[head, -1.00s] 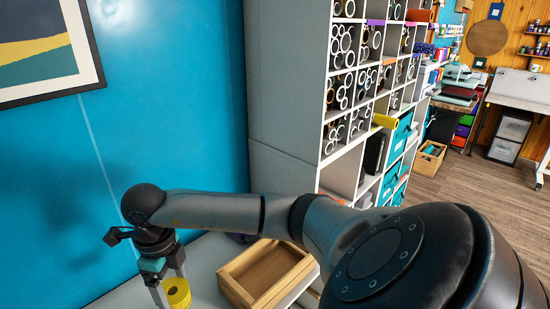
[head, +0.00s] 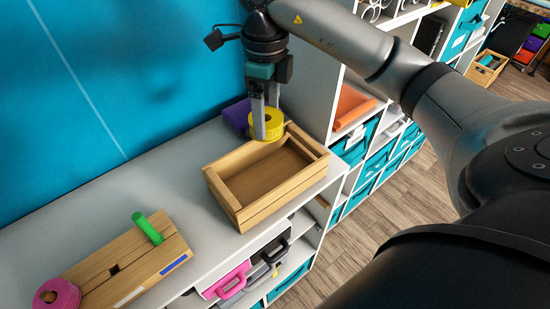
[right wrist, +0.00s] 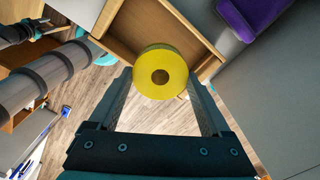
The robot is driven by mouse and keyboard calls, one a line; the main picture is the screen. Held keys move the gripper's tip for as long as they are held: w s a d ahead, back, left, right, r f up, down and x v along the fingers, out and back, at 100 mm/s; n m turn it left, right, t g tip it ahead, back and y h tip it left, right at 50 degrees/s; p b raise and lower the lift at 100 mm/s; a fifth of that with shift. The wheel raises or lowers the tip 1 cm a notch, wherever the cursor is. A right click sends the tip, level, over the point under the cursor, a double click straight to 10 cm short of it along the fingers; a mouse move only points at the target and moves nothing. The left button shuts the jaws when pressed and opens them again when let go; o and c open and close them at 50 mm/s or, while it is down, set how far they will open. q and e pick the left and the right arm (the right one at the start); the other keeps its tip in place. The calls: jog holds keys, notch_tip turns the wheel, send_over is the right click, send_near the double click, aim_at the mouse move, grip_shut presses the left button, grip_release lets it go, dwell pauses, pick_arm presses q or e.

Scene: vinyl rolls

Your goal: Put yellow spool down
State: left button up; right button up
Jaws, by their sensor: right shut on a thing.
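My right gripper (head: 265,120) is shut on the yellow spool (head: 272,124). It holds the spool above the back rim of an open, empty wooden crate (head: 232,199) on the grey counter (head: 150,180). In the right wrist view, the yellow spool (right wrist: 161,83) sits between the two fingertips, its round hole facing the camera. The crate (right wrist: 110,38) shows beyond it there. My left gripper is not in view.
A purple box (head: 237,115) stands behind the crate against the blue wall. A wooden holder (head: 125,262) with a green spool (head: 147,229) and a pink spool (head: 57,296) is at the lower left. Shelves are at the right. The counter between holder and crate is clear.

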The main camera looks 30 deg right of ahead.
notch_tip(320, 180, down, 17)
jog(key=shift+f+b, duration=0.1)
jog(key=shift+b, duration=0.55)
jog(key=shift+f, duration=0.15)
jog(key=o, duration=1.6)
jog(key=shift+c, duration=0.2)
